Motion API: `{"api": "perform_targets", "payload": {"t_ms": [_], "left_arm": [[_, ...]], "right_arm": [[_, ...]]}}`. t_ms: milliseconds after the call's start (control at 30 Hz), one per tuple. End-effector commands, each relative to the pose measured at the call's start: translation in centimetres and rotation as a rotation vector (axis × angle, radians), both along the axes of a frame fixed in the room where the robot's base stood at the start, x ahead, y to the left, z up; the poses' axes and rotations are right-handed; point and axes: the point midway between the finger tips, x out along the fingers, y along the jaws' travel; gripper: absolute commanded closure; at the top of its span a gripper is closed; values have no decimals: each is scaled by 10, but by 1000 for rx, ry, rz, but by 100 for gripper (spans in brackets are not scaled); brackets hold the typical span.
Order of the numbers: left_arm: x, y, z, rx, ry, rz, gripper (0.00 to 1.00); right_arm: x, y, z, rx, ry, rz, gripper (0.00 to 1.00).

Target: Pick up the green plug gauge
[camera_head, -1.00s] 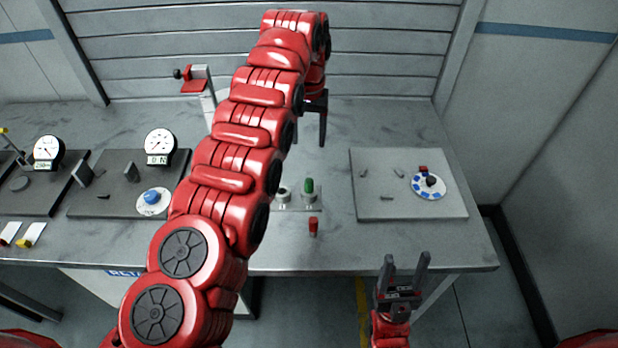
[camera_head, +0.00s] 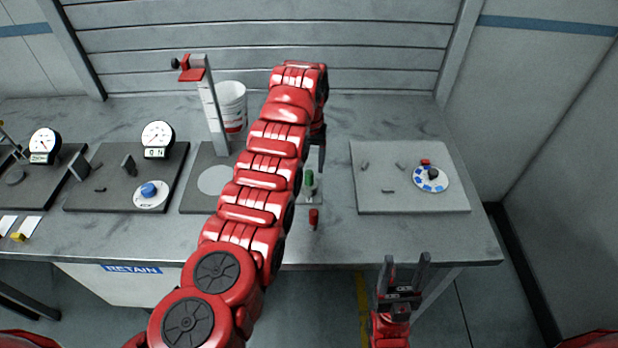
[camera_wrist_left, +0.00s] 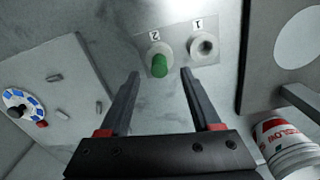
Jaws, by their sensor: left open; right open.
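The green plug gauge (camera_head: 309,180) stands upright in the holder plate on the table, partly beside my left arm. In the left wrist view the green plug gauge (camera_wrist_left: 159,66) sits in the white socket marked 2, and an empty socket marked 1 (camera_wrist_left: 203,45) is beside it. My left gripper (camera_wrist_left: 160,75) is open and empty. Its fingertips point toward the green gauge, which appears between them but beyond them. In the head view the left gripper is mostly hidden by its arm; one dark finger shows. My right gripper (camera_head: 405,262) is open and empty in front of the table edge.
A red piece (camera_head: 314,219) stands in front of the holder. A grey board (camera_head: 365,200) with small pins and a blue-white disc (camera_head: 431,180) lies right. A height stand (camera_head: 213,110) and white bucket (camera_head: 232,105) are at the back; dial gauges (camera_head: 158,138) are left.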

Motion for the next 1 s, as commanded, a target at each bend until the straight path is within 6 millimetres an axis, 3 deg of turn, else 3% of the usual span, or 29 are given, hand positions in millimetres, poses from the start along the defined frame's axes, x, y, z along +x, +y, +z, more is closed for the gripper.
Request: {"api": "perform_targets", "payload": {"t_ms": [67,200,400,667,1000], "left_arm": [[-1,0,-5,1,7,-1,35],[0,-1,-22,1,5,-1,35],[1,0,-45,0,1,-1,35],[1,-1,-48,0,1,-1,35],[1,-1,-47,0,1,-1,93]], "right_arm": [[0,0,14,0,0,0,41],[0,0,23,0,0,0,41],[0,0,18,0,0,0,41],[0,0,18,0,0,0,41],[0,0,18,0,0,0,41]]}}
